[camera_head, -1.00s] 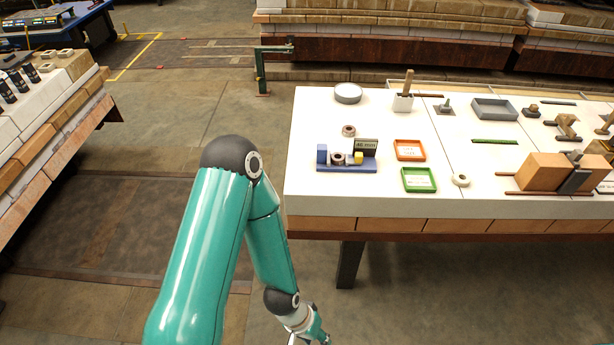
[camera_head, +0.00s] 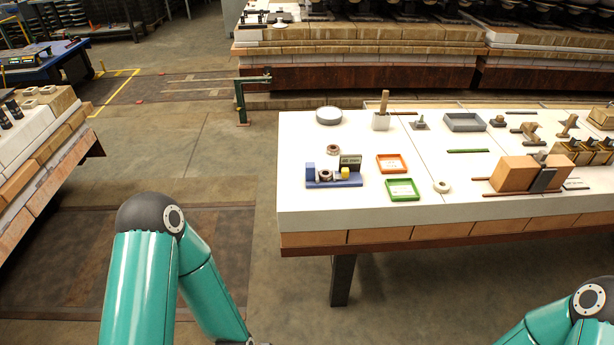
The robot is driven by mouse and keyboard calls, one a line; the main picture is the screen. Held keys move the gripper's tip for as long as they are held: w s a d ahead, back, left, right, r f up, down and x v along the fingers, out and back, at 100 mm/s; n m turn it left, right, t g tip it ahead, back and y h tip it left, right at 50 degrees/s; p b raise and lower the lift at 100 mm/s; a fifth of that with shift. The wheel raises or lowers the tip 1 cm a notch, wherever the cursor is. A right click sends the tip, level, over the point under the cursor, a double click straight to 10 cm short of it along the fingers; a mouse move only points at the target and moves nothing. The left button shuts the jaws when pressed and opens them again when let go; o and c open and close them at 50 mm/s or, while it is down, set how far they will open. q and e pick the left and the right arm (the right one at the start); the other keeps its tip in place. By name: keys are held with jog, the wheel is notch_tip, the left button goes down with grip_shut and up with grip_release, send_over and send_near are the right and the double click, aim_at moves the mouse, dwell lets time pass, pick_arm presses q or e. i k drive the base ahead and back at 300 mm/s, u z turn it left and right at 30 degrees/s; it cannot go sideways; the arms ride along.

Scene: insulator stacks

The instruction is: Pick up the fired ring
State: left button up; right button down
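Several small rings are on the white-topped table (camera_head: 300,212). A brown ring (camera_head: 333,149) lies on the bare table top behind the blue fixture (camera_head: 347,184). A second brown ring (camera_head: 325,176) sits on that fixture, between its blue block and a yellow piece. A pale, cream ring (camera_head: 441,187) lies alone to the right of the green tray (camera_head: 404,196). I cannot tell by sight which of them is fired. Both my arms reach in from the bottom, short of the table. Both grippers are below the picture's edge.
An orange tray (camera_head: 391,164) is behind the green one. A round grey dish (camera_head: 329,116), a white holder (camera_head: 380,122) and a grey tray (camera_head: 465,122) stand farther back. Tan blocks (camera_head: 514,172) stand to the right. A green post (camera_head: 241,103) stands behind the table's left end.

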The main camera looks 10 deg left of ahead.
aim_at(329, 174)
jog(key=i, duration=1)
jog(key=u, duration=0.05)
